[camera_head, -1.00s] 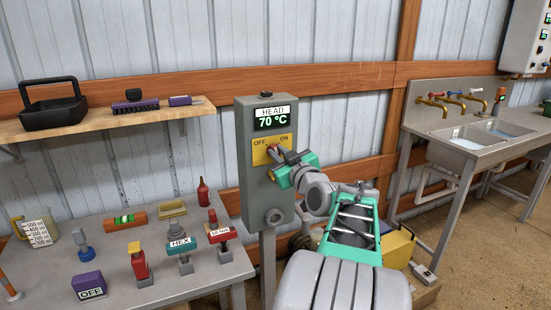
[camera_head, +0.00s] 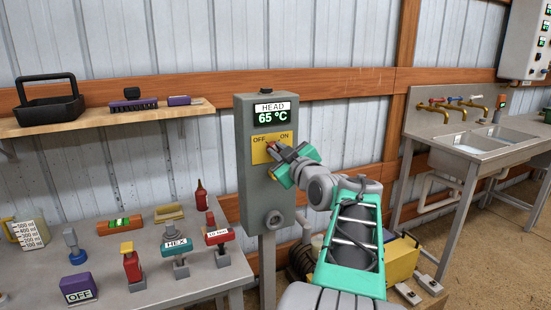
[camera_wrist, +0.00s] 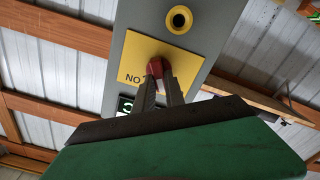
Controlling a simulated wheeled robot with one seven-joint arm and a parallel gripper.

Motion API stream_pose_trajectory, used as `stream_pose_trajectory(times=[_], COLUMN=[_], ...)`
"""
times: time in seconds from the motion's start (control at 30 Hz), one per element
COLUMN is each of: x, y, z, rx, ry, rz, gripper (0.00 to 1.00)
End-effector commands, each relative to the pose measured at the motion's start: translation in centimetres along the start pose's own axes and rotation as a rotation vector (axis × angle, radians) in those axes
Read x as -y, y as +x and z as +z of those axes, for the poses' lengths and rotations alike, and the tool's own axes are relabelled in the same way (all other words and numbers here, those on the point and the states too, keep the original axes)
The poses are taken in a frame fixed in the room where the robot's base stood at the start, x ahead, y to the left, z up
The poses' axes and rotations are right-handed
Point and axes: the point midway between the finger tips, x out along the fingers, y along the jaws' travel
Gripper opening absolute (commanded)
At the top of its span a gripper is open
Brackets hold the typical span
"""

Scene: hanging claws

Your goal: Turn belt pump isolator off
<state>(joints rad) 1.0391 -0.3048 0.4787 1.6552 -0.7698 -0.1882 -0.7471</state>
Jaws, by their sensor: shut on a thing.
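A grey box (camera_head: 244,188) on a post carries a display (camera_head: 271,113) that reads HEAD, 65 °C. Below the display is a yellow plate (camera_head: 258,156) marked OFF on the left and ON on the right. My gripper (camera_head: 274,149) reaches it from the right, with its fingertips at the plate. In the wrist view, the plate (camera_wrist: 190,62) appears turned over, and my gripper (camera_wrist: 161,84) is shut on a red knob (camera_wrist: 154,66) in front of it. The fingers hide much of the knob, so I cannot tell which mark it points to. No belt pump label is readable.
A workbench (camera_head: 205,278) at left holds several tools and a purple OFF block (camera_head: 78,288). A shelf (camera_head: 98,123) with a black basket (camera_head: 50,108) is above it. A sink unit (camera_head: 447,158) with taps stands at right. A yellow case (camera_head: 402,259) lies low behind my arm.

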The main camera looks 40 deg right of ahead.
Motion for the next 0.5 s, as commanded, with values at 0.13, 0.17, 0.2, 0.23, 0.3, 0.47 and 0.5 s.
stream_pose_trajectory(times=[0.13, 0.17, 0.2, 0.23, 0.3, 0.47, 0.5], x=[0.31, 0.31, 0.32, 0.34, 0.38, 0.39, 0.4], y=[0.02, 0.03, 0.03, 0.03, 0.02, 0.02, 0.03], z=[0.49, 0.48, 0.48, 0.49, 0.5, 0.44, 0.44], rx=[0.003, 0.003, 0.003, 0.003, 0.003, 0.002, 0.002], ry=[-0.039, -0.047, -0.058, -0.066, -0.086, -0.131, -0.143], rz=[-0.002, -0.002, -0.002, -0.002, -0.003, -0.002, -0.002], gripper=[0.0, 0.0, 0.0, 0.0, 0.0, 0.0, 0.0])
